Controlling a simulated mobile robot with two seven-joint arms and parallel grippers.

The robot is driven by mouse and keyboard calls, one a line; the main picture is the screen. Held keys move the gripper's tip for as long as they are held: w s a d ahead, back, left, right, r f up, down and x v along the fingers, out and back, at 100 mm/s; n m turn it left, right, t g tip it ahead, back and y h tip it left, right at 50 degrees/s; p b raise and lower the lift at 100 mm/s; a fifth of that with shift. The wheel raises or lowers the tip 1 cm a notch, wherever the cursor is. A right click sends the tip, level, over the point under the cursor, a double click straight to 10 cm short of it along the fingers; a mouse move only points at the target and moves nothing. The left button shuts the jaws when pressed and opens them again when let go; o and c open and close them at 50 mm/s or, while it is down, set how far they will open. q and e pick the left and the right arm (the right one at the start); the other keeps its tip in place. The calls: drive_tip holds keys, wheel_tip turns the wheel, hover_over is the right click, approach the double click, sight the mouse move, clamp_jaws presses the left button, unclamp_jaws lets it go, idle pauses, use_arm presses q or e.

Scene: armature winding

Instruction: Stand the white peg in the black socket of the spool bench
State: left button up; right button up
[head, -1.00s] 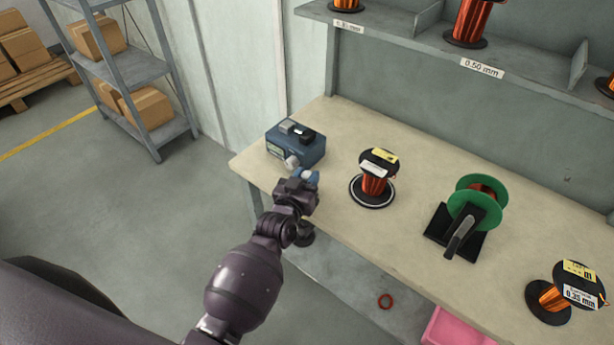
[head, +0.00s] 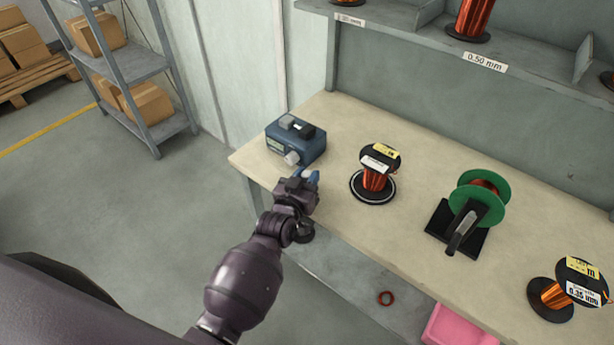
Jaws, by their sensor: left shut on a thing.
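My left gripper (head: 304,183) is at the front edge of the bench (head: 332,150), just in front of a blue box. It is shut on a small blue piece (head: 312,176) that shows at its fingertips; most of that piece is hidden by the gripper. I cannot make out a white peg for certain. The white round part (head: 291,158) beside the fingers looks like a knob on the box. I cannot clearly pick out the black socket. A copper spool (head: 376,170) stands on a black base with a white ring (head: 372,198), right of the gripper. My right gripper is not in view.
The blue box (head: 310,150) stands at the bench's left end. A green-flanged spool (head: 480,195) on a black stand and another copper spool (head: 555,298) are to the right. A shelf with spools (head: 420,28) runs behind.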

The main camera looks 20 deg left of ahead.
use_arm(q)
drive_tip(key=o, duration=0.9)
drive_tip(key=shift+s, duration=5.4)
drive_tip(key=s+a+f+g, duration=0.2)
drive_tip(key=s+a+f, duration=0.1)
drive_tip(key=s, duration=0.2)
drive_tip(key=s+a+f+m+g+y, duration=0.1)
drive_tip(key=s+a+f+g, duration=0.1)
drive_tip(key=s, duration=0.4)
drive_tip(key=s+a+f+g, duration=0.2)
drive_tip(key=s+a+f, duration=0.2)
drive_tip(key=s+a, duration=0.1)
drive_tip(key=shift+s+a+y+p, duration=0.15)
drive_tip(key=shift+s+y+p, duration=0.2)
drive_tip(key=shift+s+y, duration=0.1)
